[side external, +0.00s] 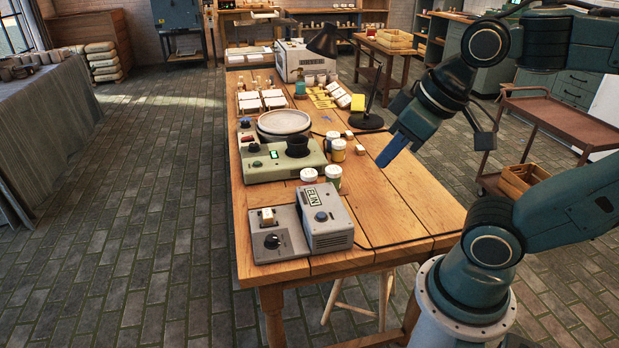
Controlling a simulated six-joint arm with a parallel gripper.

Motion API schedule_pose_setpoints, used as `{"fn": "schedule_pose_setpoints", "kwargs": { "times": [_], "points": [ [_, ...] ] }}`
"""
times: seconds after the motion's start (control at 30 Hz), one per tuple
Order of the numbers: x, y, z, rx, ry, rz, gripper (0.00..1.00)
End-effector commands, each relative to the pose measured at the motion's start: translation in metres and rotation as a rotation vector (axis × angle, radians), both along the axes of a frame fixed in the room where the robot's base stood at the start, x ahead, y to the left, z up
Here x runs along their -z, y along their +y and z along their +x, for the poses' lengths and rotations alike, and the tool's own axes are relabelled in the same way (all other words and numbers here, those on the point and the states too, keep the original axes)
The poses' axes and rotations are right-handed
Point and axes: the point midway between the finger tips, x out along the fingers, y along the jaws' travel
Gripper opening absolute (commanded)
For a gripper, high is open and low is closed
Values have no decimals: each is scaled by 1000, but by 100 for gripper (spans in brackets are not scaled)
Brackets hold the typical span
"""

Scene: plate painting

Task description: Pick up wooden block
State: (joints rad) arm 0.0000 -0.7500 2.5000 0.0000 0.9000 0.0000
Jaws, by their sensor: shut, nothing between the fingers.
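My gripper (383,161) hangs above the right side of the wooden table (385,205). Its blue fingers point down to the left and are shut with nothing between them. A small pale block (360,150) lies on the table to the left of the fingertips, apart from them. Another small pale block (348,135) lies just behind it. I cannot tell for sure which of these are wood.
Several lidded jars (333,177) stand left of the gripper. A green machine with a round white plate (283,122) is beyond them, and a grey box (326,220) is in front. A black desk lamp (367,121) stands behind the gripper. The table's right front is mostly clear, crossed by a cable.

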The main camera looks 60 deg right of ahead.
Motion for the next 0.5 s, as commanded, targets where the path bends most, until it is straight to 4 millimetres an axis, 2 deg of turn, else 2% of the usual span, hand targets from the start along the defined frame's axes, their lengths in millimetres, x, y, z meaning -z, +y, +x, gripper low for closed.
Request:
{"fn": "schedule_pose_setpoints", "kwargs": {
  "times": [0.33,0.37,0.5],
  "points": [
    [0,0,0,0,0,0,0],
    [0,0,0,0,0,0,4],
    [0,0,0,0,0,0,31]
  ]
}}
